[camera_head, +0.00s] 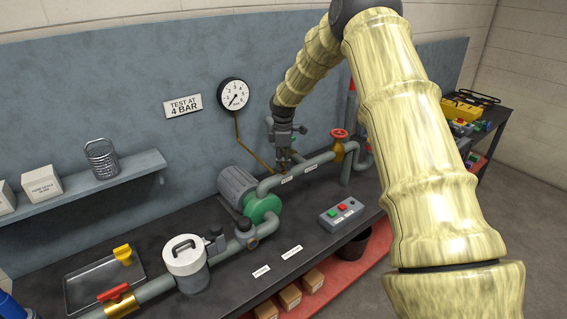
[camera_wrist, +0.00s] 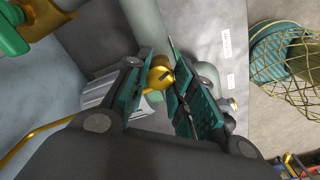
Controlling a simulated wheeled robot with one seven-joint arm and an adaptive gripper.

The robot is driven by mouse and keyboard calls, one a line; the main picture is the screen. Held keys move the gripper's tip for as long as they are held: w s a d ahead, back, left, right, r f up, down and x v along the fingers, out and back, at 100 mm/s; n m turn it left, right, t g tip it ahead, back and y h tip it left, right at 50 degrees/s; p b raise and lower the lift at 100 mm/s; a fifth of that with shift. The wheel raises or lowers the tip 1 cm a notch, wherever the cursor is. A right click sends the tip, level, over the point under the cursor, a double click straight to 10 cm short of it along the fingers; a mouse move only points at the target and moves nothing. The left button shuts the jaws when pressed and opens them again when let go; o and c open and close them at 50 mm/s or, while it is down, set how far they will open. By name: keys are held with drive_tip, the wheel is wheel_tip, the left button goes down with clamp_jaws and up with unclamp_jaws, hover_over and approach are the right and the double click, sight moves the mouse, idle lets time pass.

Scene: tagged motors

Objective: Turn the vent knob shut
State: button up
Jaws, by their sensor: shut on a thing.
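My gripper (camera_head: 284,164) is over the grey pipe (camera_head: 308,166) behind the pump, pointing down. In the wrist view the two dark green fingers of my gripper (camera_wrist: 160,82) are closed on a small round brass knob (camera_wrist: 160,76), the vent knob, with a dark slot on its face. The fingers touch it from both sides. In the head view the knob is mostly hidden by my gripper. From the slot alone I cannot tell how far the knob is turned.
A pressure gauge (camera_head: 233,94) hangs on the wall panel, with a thin brass tube running down. A red handwheel valve (camera_head: 339,134) stands right of my gripper. The green-ended pump (camera_head: 262,209) is at left, and a button box (camera_head: 341,214) lies in front.

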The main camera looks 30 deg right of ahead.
drive_tip(key=m, duration=0.4)
drive_tip(key=shift+w+r+m, duration=0.1)
drive_tip(key=shift+m, duration=0.3)
idle(0.4)
drive_tip(key=o, duration=1.1)
drive_tip(key=shift+c, duration=0.2)
wheel_tip(320, 180, up, 12)
drive_tip(key=shift+a, duration=0.2)
